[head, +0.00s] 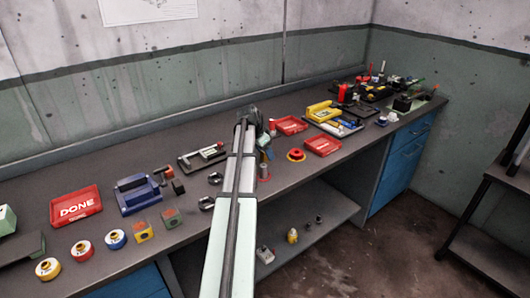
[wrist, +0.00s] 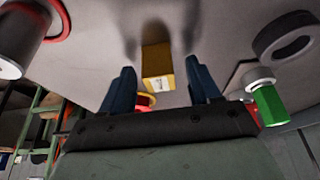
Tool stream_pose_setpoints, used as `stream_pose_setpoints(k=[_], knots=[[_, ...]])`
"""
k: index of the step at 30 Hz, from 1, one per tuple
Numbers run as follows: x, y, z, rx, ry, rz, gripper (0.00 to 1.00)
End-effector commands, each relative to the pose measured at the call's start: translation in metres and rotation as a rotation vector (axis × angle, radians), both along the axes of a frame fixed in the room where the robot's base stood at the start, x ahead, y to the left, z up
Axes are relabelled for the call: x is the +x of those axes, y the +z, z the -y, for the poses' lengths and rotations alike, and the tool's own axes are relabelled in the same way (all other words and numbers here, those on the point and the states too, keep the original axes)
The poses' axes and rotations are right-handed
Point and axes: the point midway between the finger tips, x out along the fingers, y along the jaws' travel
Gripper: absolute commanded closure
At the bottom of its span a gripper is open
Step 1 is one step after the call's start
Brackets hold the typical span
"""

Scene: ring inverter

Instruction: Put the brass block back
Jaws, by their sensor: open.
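In the wrist view a brass-yellow block (wrist: 158,68) with a small white label lies on the grey bench top, in line with the gap between my fingers. My gripper (wrist: 162,78) is open, its two dark blue fingers to the left and right of the block. No finger visibly touches it, and how deep the block sits between them is unclear. In the head view my gripper (head: 255,122) is at the back middle of the bench, partly hidden by my arm. I cannot make out the block there.
The wrist view shows a grey cylinder (wrist: 18,48) at left, and a dark ring (wrist: 285,38) and green cylinder (wrist: 269,104) at right. On the bench (head: 110,158) stand a red DONE tray (head: 76,203), a blue holder (head: 137,194), red trays (head: 322,145) and several small parts.

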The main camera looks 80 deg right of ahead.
Motion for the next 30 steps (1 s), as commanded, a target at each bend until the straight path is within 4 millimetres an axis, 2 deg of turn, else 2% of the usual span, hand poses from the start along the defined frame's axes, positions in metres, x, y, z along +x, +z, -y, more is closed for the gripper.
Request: stream_pose_setpoints(k=[8,15,21,30], knots=[[0.007,0.026,-0.007,-0.002,0.001,0.001,0.38],[0.019,0.067,-0.019,-0.002,0.002,0.001,0.38],[0.027,0.094,-0.027,-0.001,0.000,0.001,0.38],[0.032,0.112,-0.032,0.001,0.001,0.000,0.38]])
